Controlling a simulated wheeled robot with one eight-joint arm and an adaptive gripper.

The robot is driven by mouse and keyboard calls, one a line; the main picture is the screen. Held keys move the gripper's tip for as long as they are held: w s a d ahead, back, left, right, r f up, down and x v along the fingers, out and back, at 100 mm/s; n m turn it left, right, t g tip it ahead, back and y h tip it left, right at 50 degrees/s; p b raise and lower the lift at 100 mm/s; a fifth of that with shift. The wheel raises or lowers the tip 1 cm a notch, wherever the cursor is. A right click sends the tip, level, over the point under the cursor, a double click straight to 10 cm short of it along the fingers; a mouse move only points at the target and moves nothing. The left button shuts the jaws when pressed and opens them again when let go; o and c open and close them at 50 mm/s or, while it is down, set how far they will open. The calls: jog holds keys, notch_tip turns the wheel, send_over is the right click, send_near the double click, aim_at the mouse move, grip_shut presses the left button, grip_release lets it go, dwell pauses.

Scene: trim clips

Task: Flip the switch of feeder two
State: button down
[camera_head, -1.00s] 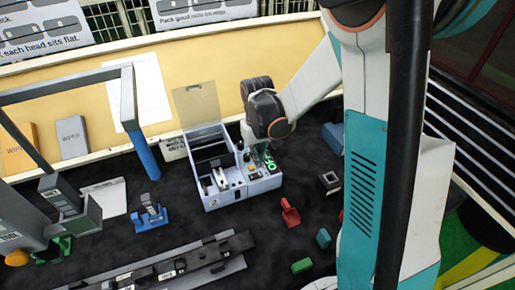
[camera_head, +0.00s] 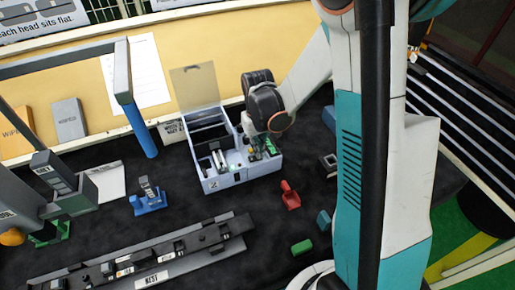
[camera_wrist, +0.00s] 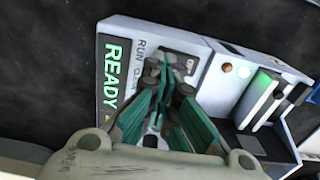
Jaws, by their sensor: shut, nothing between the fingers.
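Feeder two is a pale box (camera_head: 232,183) marked "2" with a raised clear lid, mid-table in the head view. Its control panel (camera_wrist: 122,28) fills the upper middle of the wrist view, with a lit green "READY" display (camera_wrist: 113,65) and "RUN" and "CLEAR" lettering. The dark switch plate (camera_wrist: 188,62) sits beside the lettering, and the fingers partly cover it. My gripper (camera_wrist: 168,82) is shut and empty, its green-teal fingers at the switch plate. I cannot tell whether they touch the switch or which way it is set. In the head view my gripper (camera_head: 262,148) is over the box's right part.
An orange lamp (camera_wrist: 226,67) and a green-lit strip (camera_wrist: 262,84) show on the feeder. A red scoop-like part (camera_head: 290,196), a green block (camera_head: 302,247) and a blue holder (camera_head: 149,200) stand nearby. A long dark nest rail (camera_head: 150,262) lies in front.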

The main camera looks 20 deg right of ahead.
jog(key=shift+a, duration=0.15)
jog(key=shift+a+r, duration=0.25)
jog(key=shift+a, duration=0.35)
notch_tip(320, 180, up, 14)
jog(key=d+p, duration=0.2)
jog(key=p, duration=0.2)
dwell(0.3)
dwell(0.4)
jog(key=s+a+t+b, duration=0.3)
jog(key=s+t+b, duration=0.4)
jog(key=s, duration=1)
jog(key=b, duration=0.3)
jog(key=shift+b, duration=0.4)
